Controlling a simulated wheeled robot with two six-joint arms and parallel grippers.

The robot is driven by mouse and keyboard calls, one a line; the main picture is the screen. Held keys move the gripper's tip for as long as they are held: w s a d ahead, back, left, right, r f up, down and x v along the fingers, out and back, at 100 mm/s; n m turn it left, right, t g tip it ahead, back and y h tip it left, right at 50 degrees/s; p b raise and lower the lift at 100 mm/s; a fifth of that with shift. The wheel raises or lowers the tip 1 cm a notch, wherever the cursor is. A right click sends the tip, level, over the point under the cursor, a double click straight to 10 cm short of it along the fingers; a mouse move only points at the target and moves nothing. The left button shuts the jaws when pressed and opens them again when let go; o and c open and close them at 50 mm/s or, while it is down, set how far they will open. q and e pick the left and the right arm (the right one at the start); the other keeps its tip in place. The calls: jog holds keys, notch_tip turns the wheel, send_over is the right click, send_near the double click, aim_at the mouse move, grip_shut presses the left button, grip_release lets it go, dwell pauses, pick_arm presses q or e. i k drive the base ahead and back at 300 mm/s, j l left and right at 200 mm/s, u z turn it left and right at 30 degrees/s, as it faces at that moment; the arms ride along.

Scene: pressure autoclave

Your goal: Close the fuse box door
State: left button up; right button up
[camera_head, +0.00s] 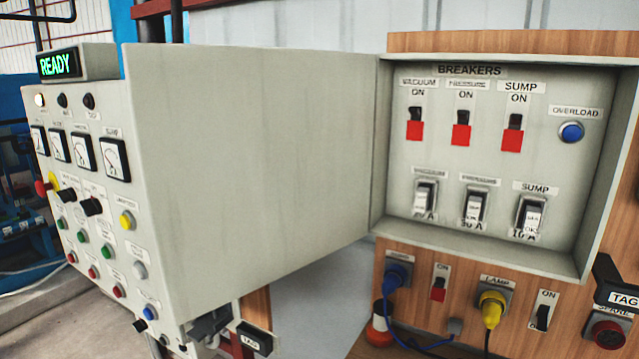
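The grey fuse box (601,176) is mounted on a wooden board at the right, and its front is open. Inside are a BREAKERS label, three breaker switches with red parts, three lower fuse units and a blue overload button (571,131). A large plain grey panel, which looks like the door (255,150), meets the box's left rim and stands swung out toward me. It spans the middle of the view. Its other side is hidden, and no handle shows clearly on it. I cannot make out either of my grippers in this view.
A control console (85,200) with gauges, knobs and a READY display (59,65) stands at the left. Blue and yellow plugs (492,303) with cables hang below the box.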

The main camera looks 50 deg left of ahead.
aim_at(254, 162)
jog(key=j, duration=0.5)
jog(key=k+j+z, duration=0.1)
jog(key=j, duration=0.4)
jog(key=k+j, duration=0.1)
jog(key=j, duration=0.45)
jog(key=k+j+z, duration=0.1)
jog(key=j, duration=0.4)
jog(key=k+j, duration=0.1)
jog(key=j, duration=0.4)
jog(key=k+j+z, duration=0.1)
jog(key=j, duration=0.4)
